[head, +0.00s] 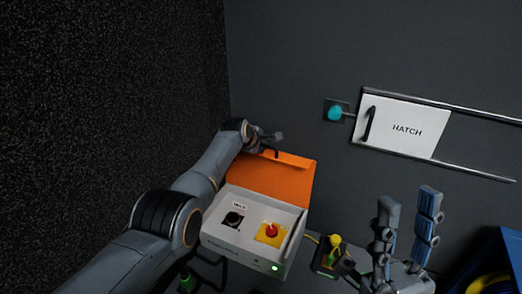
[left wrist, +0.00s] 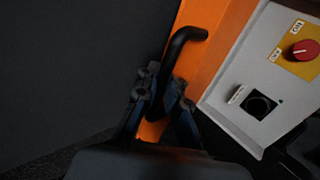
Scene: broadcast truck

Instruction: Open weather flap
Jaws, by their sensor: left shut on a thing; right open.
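The weather flap (head: 268,179) is an orange lid at the back of a white control box (head: 222,238). It stands raised, tilted up from the box, and the box's inside shows. In the left wrist view the orange flap (left wrist: 218,30) carries a black bent handle (left wrist: 184,44). My left gripper (head: 272,142) is at the flap's upper left edge. In the left wrist view its fingers (left wrist: 165,95) are closed around the handle. My right gripper (head: 408,215) is open and empty, right of the box and apart from it.
Inside the box are a red knob (head: 271,231) on a yellow plate and a black round fitting (head: 233,219). A white HATCH panel (head: 405,129) on rails and a teal knob (head: 335,113) are on the wall. A yellow-topped joystick (head: 335,241) stands right of the box.

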